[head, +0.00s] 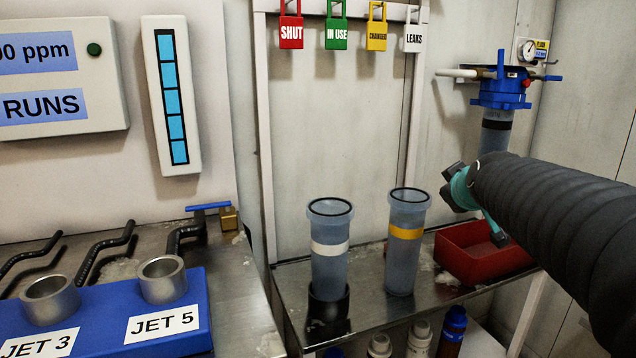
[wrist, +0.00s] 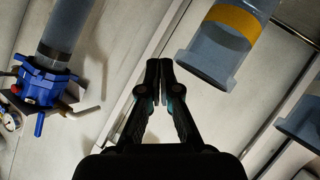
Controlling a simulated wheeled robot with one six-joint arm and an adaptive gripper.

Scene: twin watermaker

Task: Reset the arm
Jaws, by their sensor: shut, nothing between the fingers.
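My arm (head: 550,210), in a black ribbed sleeve, reaches in from the right in the head view. It covers part of the wall and the lower part of the blue filter head's clear housing. In the wrist view my gripper (wrist: 159,68) is shut, with its two black fingertips together and nothing between them. The yellow-banded clear cylinder (wrist: 222,45) is to the right of the fingertips and apart from them. The blue filter head (wrist: 42,84) is to their left, also apart.
A metal bench (head: 375,312) holds the white-banded cylinder (head: 329,262) in a black cup, the yellow-banded cylinder (head: 407,255) and a red tray (head: 468,262). The blue filter head (head: 502,88) is on the wall. A blue jet block (head: 185,325) stands at left. Coloured tags (head: 336,36) hang above.

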